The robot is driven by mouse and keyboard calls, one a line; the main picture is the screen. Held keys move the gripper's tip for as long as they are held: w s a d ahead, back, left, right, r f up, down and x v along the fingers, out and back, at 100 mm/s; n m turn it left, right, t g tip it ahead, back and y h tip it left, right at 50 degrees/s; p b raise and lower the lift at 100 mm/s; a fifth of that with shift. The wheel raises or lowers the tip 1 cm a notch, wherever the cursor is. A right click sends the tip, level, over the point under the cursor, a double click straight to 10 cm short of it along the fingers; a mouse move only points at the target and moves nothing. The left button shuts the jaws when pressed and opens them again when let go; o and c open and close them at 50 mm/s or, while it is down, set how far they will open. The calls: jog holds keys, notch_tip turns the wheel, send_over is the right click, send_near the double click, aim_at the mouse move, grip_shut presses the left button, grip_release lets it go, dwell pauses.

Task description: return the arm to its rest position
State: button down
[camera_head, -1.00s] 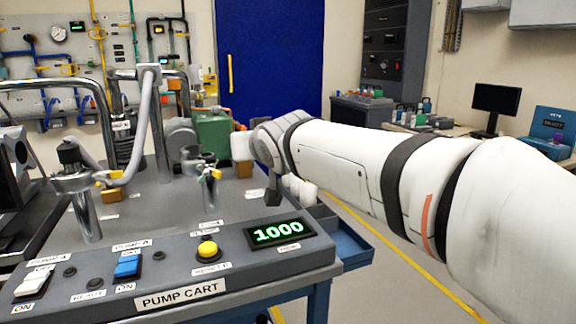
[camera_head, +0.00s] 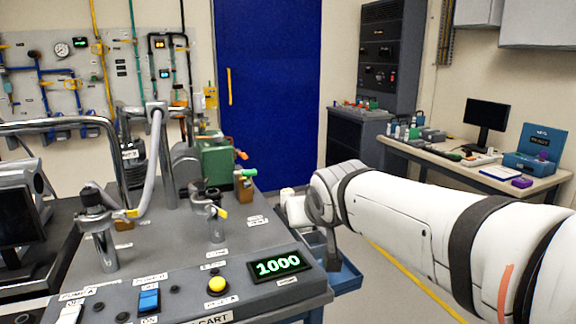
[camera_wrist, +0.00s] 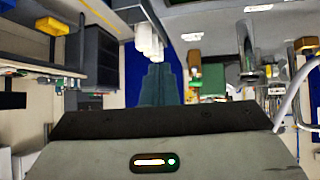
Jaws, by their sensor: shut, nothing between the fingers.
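My white arm (camera_head: 405,220) reaches in from the right in the head view. Its bent wrist end is beside the right edge of the pump cart (camera_head: 180,260), above a blue tray (camera_head: 345,277). In the wrist view, which looks upside down, the narrow dark fingers of my gripper (camera_wrist: 159,68) stand together in the middle, past the dark edge of the wrist housing. They are shut with nothing seen between them. White bottle-like objects (camera_wrist: 148,38) appear beyond the fingertips; whether they touch cannot be told.
The cart carries pipes, valves, a green box (camera_head: 217,162) and a lit display (camera_head: 279,264) reading 1000. A bench (camera_head: 470,165) with a monitor (camera_head: 486,116) stands at the right. A blue door (camera_head: 270,90) is behind. Floor shows between cart and bench.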

jog(key=s+d+m+g+h+p, duration=0.1)
jog(key=s+d+g+p, duration=0.2)
jog(key=s+d+p, duration=0.2)
jog(key=s+d+m+g+p, duration=0.1)
jog(key=s+d+g+p, duration=0.3)
jog(key=s+p, duration=0.5)
jog(key=s+d, duration=0.1)
jog(key=s, duration=0.4)
jog(key=shift+s+d+h+p, duration=0.3)
jog(key=shift+d+h, duration=0.1)
